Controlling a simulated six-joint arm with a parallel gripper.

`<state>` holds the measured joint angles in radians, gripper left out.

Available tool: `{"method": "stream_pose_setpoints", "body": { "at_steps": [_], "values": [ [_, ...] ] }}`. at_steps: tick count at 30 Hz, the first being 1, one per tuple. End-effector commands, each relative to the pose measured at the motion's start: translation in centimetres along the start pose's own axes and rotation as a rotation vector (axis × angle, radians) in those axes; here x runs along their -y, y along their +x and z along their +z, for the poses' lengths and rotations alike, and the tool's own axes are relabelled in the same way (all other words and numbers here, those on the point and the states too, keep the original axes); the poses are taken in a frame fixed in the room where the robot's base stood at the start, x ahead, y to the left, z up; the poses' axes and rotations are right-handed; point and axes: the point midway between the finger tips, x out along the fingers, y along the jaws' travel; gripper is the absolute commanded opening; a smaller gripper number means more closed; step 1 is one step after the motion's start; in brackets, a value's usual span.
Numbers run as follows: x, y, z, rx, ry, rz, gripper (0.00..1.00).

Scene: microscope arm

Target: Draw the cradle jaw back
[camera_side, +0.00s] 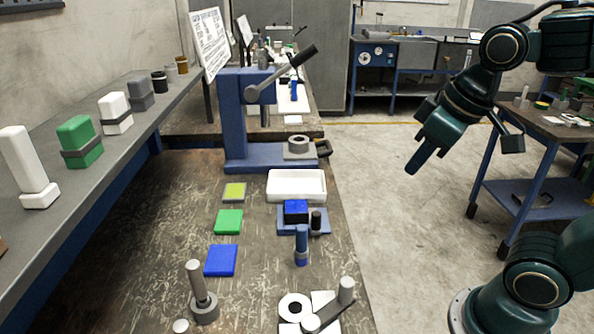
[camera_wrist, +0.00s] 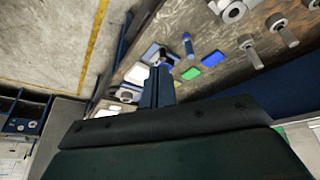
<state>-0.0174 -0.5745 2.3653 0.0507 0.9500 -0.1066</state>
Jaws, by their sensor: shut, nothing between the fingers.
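The cradle appears to be the small blue fixture (camera_side: 320,226) on the bench, with a bright blue block (camera_side: 296,206) on it and a black knob (camera_side: 316,220) at its right. I cannot tell the jaw apart from the rest of it. My gripper (camera_side: 413,168) is right of the fixture and higher, over the floor beyond the bench edge, apart from everything. Its fingers are together and empty, pointing down-left. In the wrist view the shut fingers (camera_wrist: 160,72) point toward the bench and cover part of the fixture area.
Blue (camera_side: 221,260), green (camera_side: 228,222) and yellow-green (camera_side: 234,192) pads lie left. A blue lever press (camera_side: 233,125) stands behind. Grey posts (camera_side: 203,295) stand in front.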

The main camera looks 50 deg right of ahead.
Motion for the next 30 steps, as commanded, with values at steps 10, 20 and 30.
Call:
{"method": "stream_pose_setpoints", "body": {
  "at_steps": [10, 20, 30],
  "values": [
    [-0.6, 1.3, -4.7, 0.112, -0.097, 0.010, 0.00],
    [-0.9, 3.6, -8.8, 0.215, -0.187, 0.010, 0.00],
    [-0.8, 7.0, -12.6, 0.321, -0.280, -0.002, 0.00]
  ]
}}
